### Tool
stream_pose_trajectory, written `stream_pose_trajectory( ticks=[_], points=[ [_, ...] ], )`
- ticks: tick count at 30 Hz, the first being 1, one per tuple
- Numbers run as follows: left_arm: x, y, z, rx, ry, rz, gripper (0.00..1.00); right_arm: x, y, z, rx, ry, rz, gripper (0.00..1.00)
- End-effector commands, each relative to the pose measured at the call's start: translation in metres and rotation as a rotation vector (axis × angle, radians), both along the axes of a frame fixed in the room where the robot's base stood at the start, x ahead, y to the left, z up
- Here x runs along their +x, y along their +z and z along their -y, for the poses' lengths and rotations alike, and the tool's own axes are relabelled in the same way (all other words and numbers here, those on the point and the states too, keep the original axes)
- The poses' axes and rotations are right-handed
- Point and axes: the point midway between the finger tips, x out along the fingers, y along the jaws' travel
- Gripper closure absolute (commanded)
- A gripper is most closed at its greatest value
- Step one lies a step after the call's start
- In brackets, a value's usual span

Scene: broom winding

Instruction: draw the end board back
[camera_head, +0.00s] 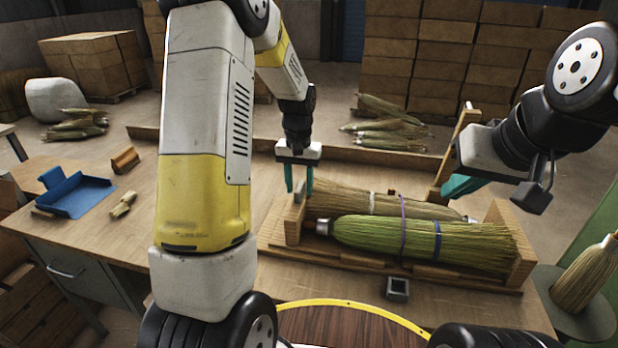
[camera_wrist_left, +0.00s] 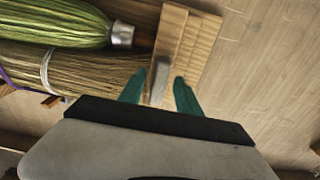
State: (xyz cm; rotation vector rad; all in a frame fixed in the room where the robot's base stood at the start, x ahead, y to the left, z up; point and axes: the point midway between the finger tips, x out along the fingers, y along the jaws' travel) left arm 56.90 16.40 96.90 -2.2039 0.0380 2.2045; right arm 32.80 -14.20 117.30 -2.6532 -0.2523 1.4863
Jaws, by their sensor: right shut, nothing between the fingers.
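The end board (camera_head: 294,217) is a light wooden upright at the left end of the wooden rack. It also shows in the left wrist view (camera_wrist_left: 190,45). My left gripper (camera_head: 299,188) points down at the board's top, its teal fingers apart. In the left wrist view the fingers (camera_wrist_left: 160,92) stand either side of a blurred grey piece at the board; I cannot tell whether they touch it. A green broom (camera_head: 400,236) and a tan broom (camera_head: 375,203) lie in the rack beside the board. My right gripper (camera_head: 462,187) is shut and empty beyond the rack's right part.
A wooden upright (camera_head: 456,148) stands close to my right gripper. The opposite end board (camera_head: 510,240) closes the rack's right end. A small dark square holder (camera_head: 397,288) sits in front. A blue dustpan (camera_head: 75,194) and a wooden block (camera_head: 125,160) lie left on the bench.

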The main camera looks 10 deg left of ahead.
Motion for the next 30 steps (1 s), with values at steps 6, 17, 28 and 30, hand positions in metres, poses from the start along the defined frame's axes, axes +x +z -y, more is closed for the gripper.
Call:
stream_pose_trajectory(
  ticks=[6, 17, 28, 30],
  points=[
    [-0.0004, -0.0097, -0.0003, 0.000, 0.001, 0.000, 0.60, 0.0000, 0.0000, 0.0000, 0.000, 0.000, 0.000, 1.00],
    [-0.0003, -0.0094, -0.0001, 0.000, 0.000, 0.000, 0.95, 0.0001, -0.0001, 0.0000, 0.000, 0.000, 0.000, 1.00],
    [-0.0003, -0.0091, 0.0000, 0.000, 0.000, 0.000, 1.00, 0.0000, 0.0000, 0.0000, 0.000, 0.000, 0.000, 1.00],
    [-0.0003, -0.0091, 0.0000, 0.000, 0.000, 0.000, 1.00, 0.0000, 0.0000, 0.0000, 0.000, 0.000, 0.000, 1.00]
  ],
)
